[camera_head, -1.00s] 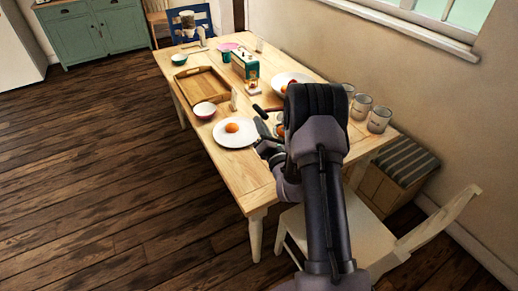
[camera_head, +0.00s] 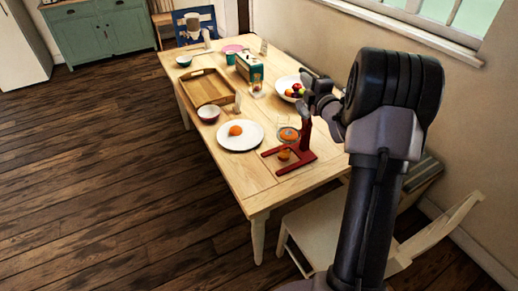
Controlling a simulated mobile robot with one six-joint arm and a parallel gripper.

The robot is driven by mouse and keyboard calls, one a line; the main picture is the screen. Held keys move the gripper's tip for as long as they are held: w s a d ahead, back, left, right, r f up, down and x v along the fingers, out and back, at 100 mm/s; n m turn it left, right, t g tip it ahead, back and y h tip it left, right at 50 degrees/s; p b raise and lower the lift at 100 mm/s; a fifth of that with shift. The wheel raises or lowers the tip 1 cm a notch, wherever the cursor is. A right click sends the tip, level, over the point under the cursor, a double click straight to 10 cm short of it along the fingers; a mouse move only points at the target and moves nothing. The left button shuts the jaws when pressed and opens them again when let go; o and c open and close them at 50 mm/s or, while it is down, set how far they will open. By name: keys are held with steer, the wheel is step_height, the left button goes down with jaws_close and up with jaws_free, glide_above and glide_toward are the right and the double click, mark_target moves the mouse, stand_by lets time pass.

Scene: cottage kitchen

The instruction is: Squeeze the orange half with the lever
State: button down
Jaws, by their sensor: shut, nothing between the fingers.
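A red lever press (camera_head: 296,165) stands on the near right part of the table, with its post rising under my gripper. A bowl-like part with something orange in it (camera_head: 288,134) sits on the press, and a small orange thing (camera_head: 284,154) is below it; I cannot tell which is the orange half. Another orange piece (camera_head: 236,130) lies on a white plate (camera_head: 252,142) to the left. My gripper (camera_head: 306,97) is shut and empty, at the top of the post. The lever is too small and overlapped to make out, so contact cannot be told.
A wooden tray (camera_head: 207,89), bowl (camera_head: 208,113), fruit plate (camera_head: 286,83) and green box (camera_head: 249,67) stand farther back on the table (camera_head: 258,187). A white chair (camera_head: 318,232) is at the near right. The table's near left corner is clear.

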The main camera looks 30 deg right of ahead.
steer(key=d, duration=0.1)
steer(key=d+m, duration=0.1)
steer(key=d, duration=0.1)
steer(key=shift+w+d+r+m+g, duration=0.1)
steer(key=shift+d+r+m+g, duration=0.2)
steer(key=shift+d, duration=0.1)
steer(key=shift+w+d, duration=0.1)
steer(key=shift+d, duration=1.15)
